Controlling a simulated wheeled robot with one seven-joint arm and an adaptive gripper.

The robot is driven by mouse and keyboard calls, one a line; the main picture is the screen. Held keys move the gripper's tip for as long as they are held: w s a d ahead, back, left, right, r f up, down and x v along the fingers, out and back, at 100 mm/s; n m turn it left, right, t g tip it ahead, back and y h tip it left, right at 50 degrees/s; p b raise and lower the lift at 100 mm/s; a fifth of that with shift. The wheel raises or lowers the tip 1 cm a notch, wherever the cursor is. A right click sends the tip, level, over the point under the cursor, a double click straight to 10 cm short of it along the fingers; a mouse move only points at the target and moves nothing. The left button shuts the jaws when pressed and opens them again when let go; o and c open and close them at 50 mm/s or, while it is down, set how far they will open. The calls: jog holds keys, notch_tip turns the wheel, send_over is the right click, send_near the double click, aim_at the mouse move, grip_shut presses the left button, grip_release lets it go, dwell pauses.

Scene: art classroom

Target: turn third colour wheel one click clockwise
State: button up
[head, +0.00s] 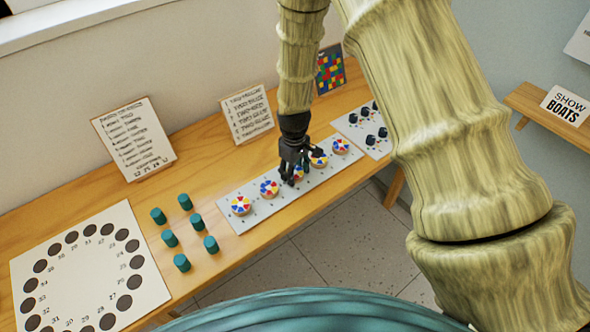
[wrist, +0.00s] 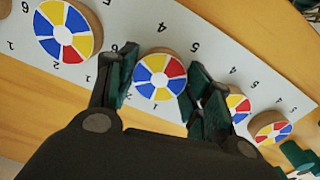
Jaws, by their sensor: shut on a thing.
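A pale strip (head: 235,222) on the wooden table carries a row of several colour wheels with red, yellow, blue and white sectors. The third colour wheel (head: 298,174), in the middle of the row, is partly hidden by my gripper (head: 289,177) in the head view. In the wrist view my gripper (wrist: 158,84) has one dark green finger on each side of the third colour wheel (wrist: 160,77), shut on its rim. The wheel's face shows between the fingers. The second wheel (head: 269,188) and fourth wheel (head: 319,159) stand on either side, apart from it.
Several teal pegs (head: 170,239) stand left of the strip, beside a white board with a ring of dark dots (head: 85,270). A panel with dark knobs (head: 352,126) lies to the right. Written cards (head: 134,139) lean at the wall.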

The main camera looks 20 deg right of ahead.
jog(key=shift+m, duration=0.7)
jog(key=o, duration=1)
notch_tip(320, 180, up, 12)
jog(key=shift+a, duration=0.1)
dwell(0.6)
